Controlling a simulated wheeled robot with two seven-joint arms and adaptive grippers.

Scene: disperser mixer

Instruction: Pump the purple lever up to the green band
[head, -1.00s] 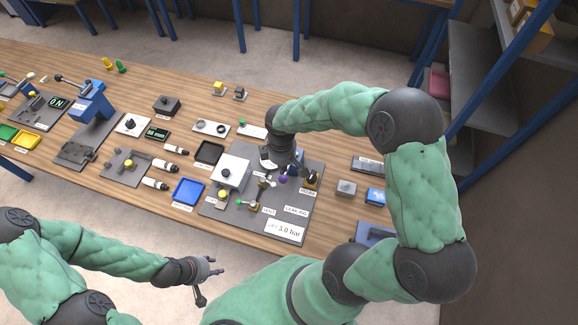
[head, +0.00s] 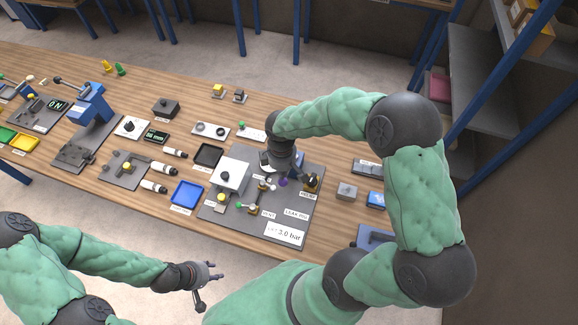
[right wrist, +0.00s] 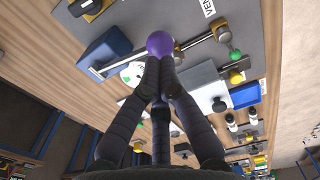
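The purple lever knob (head: 283,182) shows beside my right gripper (head: 284,172) on the grey leak-rig plate (head: 232,222). In the right wrist view, the purple knob (right wrist: 160,43) sits at the end of a metal rod, just past my fingertips (right wrist: 161,66). The fingers are closed together, touching or nearly touching the knob, not visibly wrapped around it. A white round dial with some green (right wrist: 131,74) is partly hidden behind the fingers; I cannot read a needle. A display plate (head: 284,233) shows a bar value, hard to read. My left gripper (head: 213,271) is open and empty, off the table's front edge.
A blue tray (head: 187,194) lies to the left. A small grey box (head: 346,191) lies to the right.

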